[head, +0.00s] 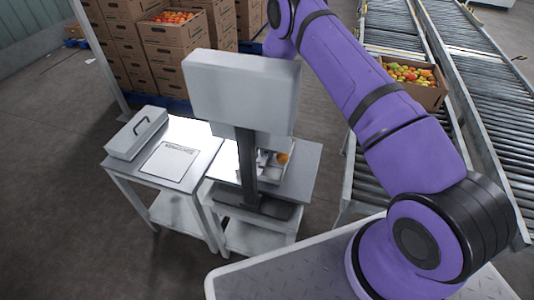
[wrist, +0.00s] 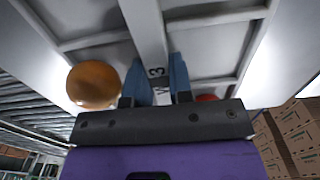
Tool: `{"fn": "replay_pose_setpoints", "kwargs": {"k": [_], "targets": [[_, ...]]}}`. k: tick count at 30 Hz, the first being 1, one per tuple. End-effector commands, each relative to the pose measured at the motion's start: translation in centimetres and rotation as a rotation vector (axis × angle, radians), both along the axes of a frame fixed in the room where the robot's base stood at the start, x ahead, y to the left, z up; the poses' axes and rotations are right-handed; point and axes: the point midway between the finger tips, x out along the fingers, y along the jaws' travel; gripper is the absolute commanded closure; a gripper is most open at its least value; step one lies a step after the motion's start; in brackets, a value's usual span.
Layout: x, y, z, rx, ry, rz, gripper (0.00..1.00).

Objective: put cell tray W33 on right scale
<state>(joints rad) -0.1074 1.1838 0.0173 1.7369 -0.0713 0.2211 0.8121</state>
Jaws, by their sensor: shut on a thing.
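A pale cell tray (wrist: 205,20) with white dividers fills the upper part of the wrist view. Part of its label, with a 3 legible, shows on the middle bar. My gripper (wrist: 158,80) is shut on that bar with its blue fingers. An orange tomato (wrist: 92,84) shows at the left and a red one (wrist: 207,98) is mostly hidden behind the gripper. In the head view a tray (head: 269,172) with an orange tomato shows low behind the post of a scale-like stand (head: 240,92). The stand's panel hides my gripper there. I cannot tell whether the tray touches a scale.
A side table (head: 185,178) at the left carries a printed sheet (head: 170,161) and a grey case with a handle (head: 136,133). Stacked cartons (head: 182,75) stand behind. A roller conveyor (head: 475,90) with a box of tomatoes (head: 428,96) runs along the right.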

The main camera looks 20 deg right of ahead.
Motion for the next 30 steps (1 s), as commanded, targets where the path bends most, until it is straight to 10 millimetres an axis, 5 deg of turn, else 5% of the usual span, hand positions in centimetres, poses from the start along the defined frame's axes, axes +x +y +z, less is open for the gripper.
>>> {"fn": "replay_pose_setpoints", "kwargs": {"k": [14,15,18,24,27,30], "targets": [[0.01,-0.01,-0.53,0.000,0.000,0.000,1.00],[0.02,0.00,-0.52,0.000,0.000,0.000,0.73],[0.01,0.00,-0.51,0.000,0.000,0.000,0.50],[0.01,-0.01,-0.51,0.000,0.000,0.000,0.50],[-0.01,0.00,-0.53,0.000,0.000,0.000,0.67],[-0.01,0.00,-0.53,0.000,0.000,0.000,0.67]]}}
